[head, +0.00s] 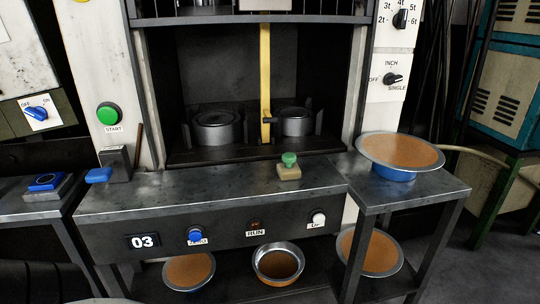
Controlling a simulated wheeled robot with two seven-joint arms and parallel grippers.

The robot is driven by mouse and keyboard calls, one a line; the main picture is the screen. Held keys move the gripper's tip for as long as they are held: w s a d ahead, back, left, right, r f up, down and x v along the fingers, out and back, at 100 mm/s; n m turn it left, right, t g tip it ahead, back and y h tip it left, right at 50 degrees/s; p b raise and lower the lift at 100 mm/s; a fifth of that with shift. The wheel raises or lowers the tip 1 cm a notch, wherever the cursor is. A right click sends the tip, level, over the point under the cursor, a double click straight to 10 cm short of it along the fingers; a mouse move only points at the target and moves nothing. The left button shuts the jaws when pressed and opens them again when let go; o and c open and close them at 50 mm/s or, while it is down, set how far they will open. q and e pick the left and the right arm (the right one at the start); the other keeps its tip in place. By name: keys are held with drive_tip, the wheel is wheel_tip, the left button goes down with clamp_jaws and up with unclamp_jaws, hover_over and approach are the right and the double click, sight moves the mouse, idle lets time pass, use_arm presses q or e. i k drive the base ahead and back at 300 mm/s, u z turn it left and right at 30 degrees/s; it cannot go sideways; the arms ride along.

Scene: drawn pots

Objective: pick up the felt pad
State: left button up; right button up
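Nothing in view is plainly marked as the felt pad. A small tan block with a green knob on top (289,168) sits on the right part of the grey metal ledge (225,195), and it may be the felt pad. I cannot tell what the blue piece is made of. Neither of my grippers is in the head view.
A wide pan with an orange-brown inside (400,150) rests on a blue base on the right side table (440,188). Several more pans stand below. The press opening (262,90) behind holds two round metal dies. The middle of the ledge is clear.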

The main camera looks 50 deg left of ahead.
sight(289, 170)
drive_tip(key=u, duration=0.95)
drive_tip(key=i, duration=0.85)
drive_tip(key=u, duration=1)
